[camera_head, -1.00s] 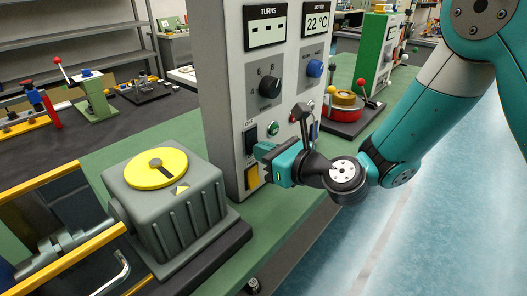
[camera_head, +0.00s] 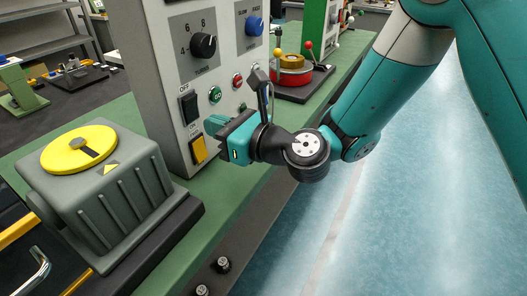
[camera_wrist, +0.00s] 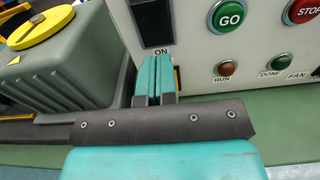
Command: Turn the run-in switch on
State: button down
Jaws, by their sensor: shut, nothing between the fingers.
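The grey control panel (camera_head: 150,70) carries a black rocker switch (camera_head: 188,108) marked OFF above and ON below. A yellow-orange switch (camera_head: 198,150) sits under it. I cannot read a run-in label on either. My gripper (camera_head: 212,124) is shut and empty, pointing at the panel just right of these two switches. In the wrist view the fingers (camera_wrist: 155,70) stand below the rocker (camera_wrist: 154,20) and its ON label, hiding most of the yellow switch (camera_wrist: 178,78). Whether the fingertips touch the panel I cannot tell.
A green GO button (camera_wrist: 229,15), a red STOP button (camera_wrist: 303,8) and small RUN and DONE lamps are right of the fingers. A ribbed grey box with a yellow disc (camera_head: 80,150) stands left on the green bench. Open floor lies right.

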jog(key=f+b+v, duration=0.2)
jog(key=b+v, duration=0.7)
jog(key=v, duration=0.2)
jog(key=shift+b, duration=0.3)
